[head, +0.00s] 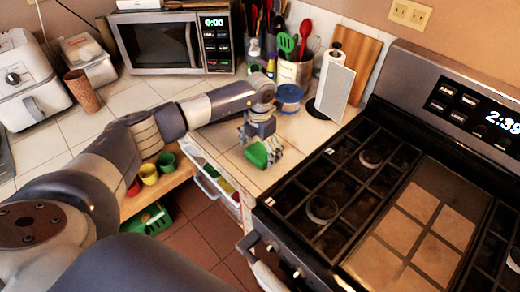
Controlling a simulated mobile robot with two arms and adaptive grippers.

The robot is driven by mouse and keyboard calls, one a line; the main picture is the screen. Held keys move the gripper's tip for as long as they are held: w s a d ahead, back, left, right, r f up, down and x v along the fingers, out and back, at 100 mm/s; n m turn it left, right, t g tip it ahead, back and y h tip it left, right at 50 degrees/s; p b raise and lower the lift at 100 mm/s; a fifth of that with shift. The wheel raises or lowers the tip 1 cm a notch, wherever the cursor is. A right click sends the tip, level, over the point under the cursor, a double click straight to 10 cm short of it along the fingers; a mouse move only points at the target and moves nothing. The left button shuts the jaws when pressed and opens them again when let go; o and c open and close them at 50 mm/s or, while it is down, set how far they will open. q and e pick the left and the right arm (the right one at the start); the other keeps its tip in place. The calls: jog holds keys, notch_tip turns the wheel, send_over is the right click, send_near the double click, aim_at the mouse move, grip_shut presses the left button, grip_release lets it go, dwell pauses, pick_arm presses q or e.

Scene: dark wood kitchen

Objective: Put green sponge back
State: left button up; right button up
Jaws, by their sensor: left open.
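The green sponge (256,155) is on the tiled counter, close to its front edge and left of the stove. My left gripper (264,147) is open and right at the sponge, pointing down. Its fingers hide part of the sponge, and I cannot tell whether they touch it. My right gripper is not in view.
The black stove (340,190) is close on the right. An open drawer (213,176) with coloured things inside is below the counter edge. Small cups (149,174) stand on a wooden shelf. A utensil crock (295,72), blue container (289,96) and microwave (170,43) stand behind.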

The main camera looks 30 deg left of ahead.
aim_at(260, 152)
pick_arm(q)
jog(key=shift+r, duration=0.25)
jog(key=shift+w+r, duration=0.1)
jog(key=shift+r, duration=0.2)
notch_tip(260, 152, up, 11)
jog(key=b, duration=0.4)
jog(key=shift+r, duration=0.15)
